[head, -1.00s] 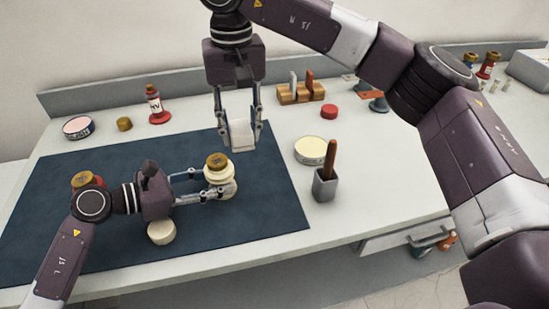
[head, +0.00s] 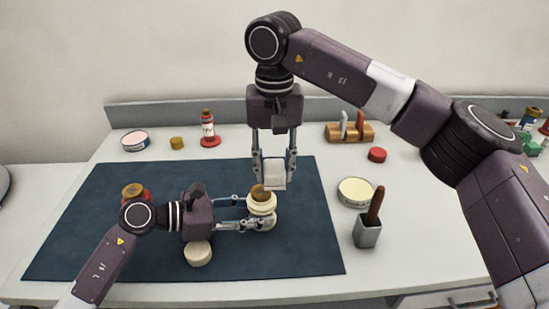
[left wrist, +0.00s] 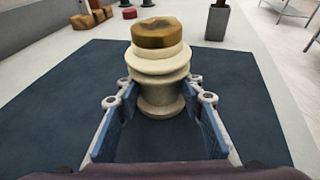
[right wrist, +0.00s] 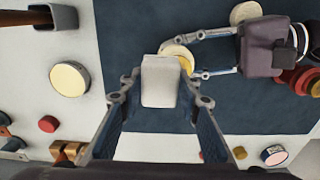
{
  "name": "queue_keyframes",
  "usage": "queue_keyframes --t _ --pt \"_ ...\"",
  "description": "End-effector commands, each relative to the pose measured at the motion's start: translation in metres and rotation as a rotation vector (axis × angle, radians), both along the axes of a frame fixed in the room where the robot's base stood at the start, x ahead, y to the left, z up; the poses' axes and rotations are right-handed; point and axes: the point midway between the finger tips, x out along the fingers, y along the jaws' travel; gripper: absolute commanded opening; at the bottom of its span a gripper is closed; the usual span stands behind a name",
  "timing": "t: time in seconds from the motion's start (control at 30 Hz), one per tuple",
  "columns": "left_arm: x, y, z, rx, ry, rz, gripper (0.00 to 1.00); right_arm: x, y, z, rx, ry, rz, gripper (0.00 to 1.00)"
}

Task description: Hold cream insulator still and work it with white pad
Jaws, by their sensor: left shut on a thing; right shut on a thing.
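The cream insulator (head: 263,208) with a brown cap stands upright on the dark blue mat (head: 110,225). My left gripper (head: 250,213) is shut on its body from the left; the left wrist view shows the insulator (left wrist: 160,85) between both fingers. My right gripper (head: 274,170) points down and is shut on the white pad (head: 274,177), just above and behind the insulator's cap. In the right wrist view the pad (right wrist: 160,82) hides much of the insulator (right wrist: 180,55). I cannot tell whether the pad touches it.
A cream round tin (head: 356,192) and a grey holder with a brown handle (head: 367,232) stand right of the mat. A cream disc (head: 198,253) lies near my left gripper. A red bottle (head: 208,128) and wooden rack (head: 349,132) stand behind.

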Motion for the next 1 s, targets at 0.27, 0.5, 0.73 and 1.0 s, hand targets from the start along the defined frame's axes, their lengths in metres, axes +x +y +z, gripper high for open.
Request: queue_keyframes --t 0.27,0.5,0.73,1.0 --pt "0.000 0.000 0.000 0.001 0.001 0.001 0.21 -0.001 0.000 -0.032 -0.001 0.003 -0.001 0.12" --pt "0.000 0.000 0.000 0.000 0.000 0.000 0.22 0.002 0.024 -0.031 0.000 0.001 0.001 0.08" --pt "0.000 0.000 0.000 0.000 0.000 0.000 0.21 0.003 0.045 -0.031 0.000 0.001 0.001 0.08" --pt "0.000 0.000 0.000 0.000 0.000 0.000 0.22 0.005 0.047 -0.032 0.000 0.000 -0.002 0.08"
